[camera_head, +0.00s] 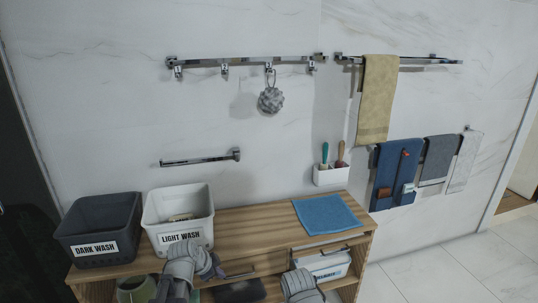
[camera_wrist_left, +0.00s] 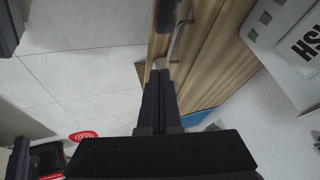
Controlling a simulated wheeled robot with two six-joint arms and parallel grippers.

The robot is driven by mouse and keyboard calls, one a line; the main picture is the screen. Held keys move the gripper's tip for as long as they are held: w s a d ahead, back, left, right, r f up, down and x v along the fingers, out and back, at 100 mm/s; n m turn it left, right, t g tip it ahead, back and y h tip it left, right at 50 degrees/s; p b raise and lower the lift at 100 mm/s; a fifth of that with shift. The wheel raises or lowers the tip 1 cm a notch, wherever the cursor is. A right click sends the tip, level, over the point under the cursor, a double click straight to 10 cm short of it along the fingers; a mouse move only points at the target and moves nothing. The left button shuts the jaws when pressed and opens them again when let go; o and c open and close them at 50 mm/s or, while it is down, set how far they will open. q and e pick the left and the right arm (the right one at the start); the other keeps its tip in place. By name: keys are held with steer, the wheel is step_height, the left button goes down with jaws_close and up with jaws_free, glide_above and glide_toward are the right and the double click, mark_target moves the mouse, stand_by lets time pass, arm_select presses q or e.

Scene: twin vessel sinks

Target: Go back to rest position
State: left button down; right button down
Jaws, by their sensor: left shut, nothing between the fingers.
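My left gripper (camera_wrist_left: 158,82) is shut with nothing between its fingers in the left wrist view. It is in front of the wooden cabinet (camera_wrist_left: 205,75), near a metal handle (camera_wrist_left: 178,40); I cannot tell whether it touches it. In the head view my left arm (camera_head: 182,262) is bent in front of the cabinet, below the white bin. My right arm (camera_head: 300,284) shows at the bottom edge, and its gripper is not seen.
The cabinet top (camera_head: 255,222) holds a dark wash bin (camera_head: 98,228), a light wash bin (camera_head: 180,215) and a folded blue cloth (camera_head: 328,214). A white box (camera_head: 325,264) sits on the shelf. Towels (camera_head: 378,100) hang at right. Tiled floor (camera_head: 440,270) is free at right.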

arm_select(q)
steer(key=s+d+r+n+g+y+p, duration=0.2)
steer(key=s+d+r+p, duration=0.4)
steer(key=s, duration=0.3)
steer(key=s+d+r+n+g+y+p, duration=0.2)
steer(key=s+d+r+n+g+p, duration=0.2)
steer(key=s+d+r+n+p, duration=0.2)
steer(key=s+d+r+p, duration=0.1)
steer(key=s+r+p, duration=0.1)
steer(key=s+p, duration=0.1)
steer(key=shift+r, duration=0.15)
